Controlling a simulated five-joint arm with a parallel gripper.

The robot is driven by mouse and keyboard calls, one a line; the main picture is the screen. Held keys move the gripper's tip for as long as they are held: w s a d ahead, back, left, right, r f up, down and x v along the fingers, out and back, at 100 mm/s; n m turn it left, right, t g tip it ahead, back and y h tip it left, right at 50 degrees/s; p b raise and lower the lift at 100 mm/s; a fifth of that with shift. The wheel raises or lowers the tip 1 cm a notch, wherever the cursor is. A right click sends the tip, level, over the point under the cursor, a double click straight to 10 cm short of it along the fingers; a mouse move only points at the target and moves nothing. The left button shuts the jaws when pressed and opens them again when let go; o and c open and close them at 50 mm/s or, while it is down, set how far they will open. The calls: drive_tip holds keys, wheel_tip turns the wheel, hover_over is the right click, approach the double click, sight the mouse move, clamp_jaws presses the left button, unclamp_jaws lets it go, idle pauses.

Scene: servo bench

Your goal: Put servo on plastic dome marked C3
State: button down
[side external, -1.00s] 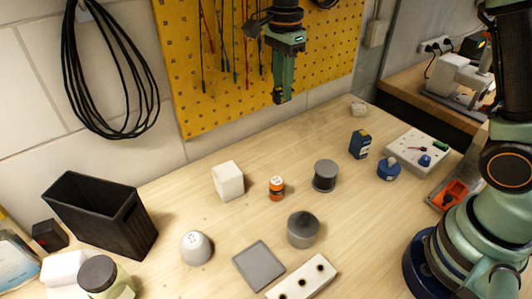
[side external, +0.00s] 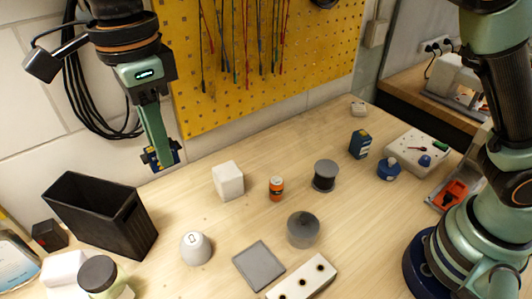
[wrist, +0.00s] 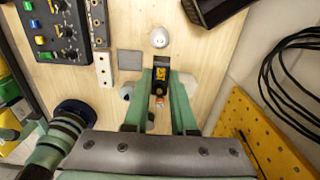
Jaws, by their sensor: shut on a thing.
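My gripper (side external: 160,155) is shut on the servo (side external: 167,156), a small dark blue and black block with a yellow label, held high above the table. In the wrist view the servo (wrist: 160,76) sits between the two green fingers. The plastic dome (side external: 196,247) is pale grey, stands on the table below and apart from the servo, and bears a small dark mark that I cannot read clearly. In the wrist view the dome (wrist: 160,38) shows beyond the servo, with its top bare.
A black open bin (side external: 100,215) stands left of the dome. The table just around the dome is clear.

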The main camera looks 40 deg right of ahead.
wheel_tip(320, 180, down, 19)
drive_tip(key=shift+f, duration=0.2)
idle(0.3)
drive_tip(key=shift+f, duration=0.1)
drive_tip(key=c, duration=0.7)
unclamp_jaws()
drive_tip(key=shift+c, duration=0.2)
